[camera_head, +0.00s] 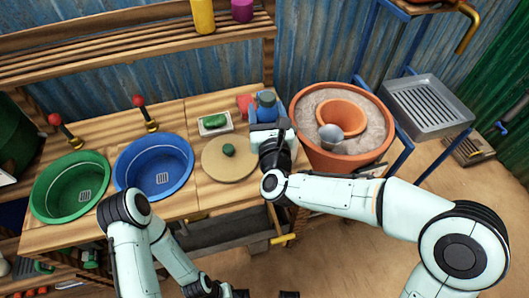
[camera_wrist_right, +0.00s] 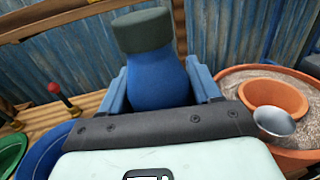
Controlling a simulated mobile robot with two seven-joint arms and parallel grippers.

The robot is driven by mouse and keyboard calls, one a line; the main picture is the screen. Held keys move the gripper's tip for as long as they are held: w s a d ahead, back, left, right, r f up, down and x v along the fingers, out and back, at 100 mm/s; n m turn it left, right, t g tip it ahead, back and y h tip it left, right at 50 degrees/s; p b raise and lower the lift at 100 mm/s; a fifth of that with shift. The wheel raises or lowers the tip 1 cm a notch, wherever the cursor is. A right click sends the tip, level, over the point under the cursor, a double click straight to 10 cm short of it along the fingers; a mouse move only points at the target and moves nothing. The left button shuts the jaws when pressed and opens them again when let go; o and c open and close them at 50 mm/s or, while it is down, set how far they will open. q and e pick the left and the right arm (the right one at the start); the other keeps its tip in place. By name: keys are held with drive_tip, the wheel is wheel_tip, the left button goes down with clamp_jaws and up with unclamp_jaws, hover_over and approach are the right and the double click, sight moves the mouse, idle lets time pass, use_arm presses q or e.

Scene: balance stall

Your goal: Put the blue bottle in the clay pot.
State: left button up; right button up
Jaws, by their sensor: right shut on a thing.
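The blue bottle (camera_head: 266,99) with a dark cap stands upright between the blue fingers of my right gripper (camera_head: 267,112), at the back right of the wooden counter. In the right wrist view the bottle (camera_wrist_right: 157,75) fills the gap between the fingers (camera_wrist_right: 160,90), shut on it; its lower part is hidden. I cannot tell whether it touches the counter. The clay pot (camera_head: 318,155) is large and terracotta, to the right of the bottle; sand and a smaller clay pot (camera_head: 341,118) are inside it. My left arm shows at bottom left, its gripper out of view.
A grey metal cup (camera_head: 331,134) sits in the large pot, beside the inner pot. A round lid (camera_head: 215,165) with a green knob, a soap dish (camera_head: 214,127), a blue basin (camera_head: 154,165) and a green basin (camera_head: 71,187) lie to the left. A metal tray (camera_head: 428,105) is at right.

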wheel_tip(320, 180, down, 16)
idle(0.4)
drive_tip(key=shift+f+b, duration=0.25)
drive_tip(key=shift+b, duration=0.35)
drive_tip(key=o, duration=1)
drive_tip(key=shift+r, duration=0.1)
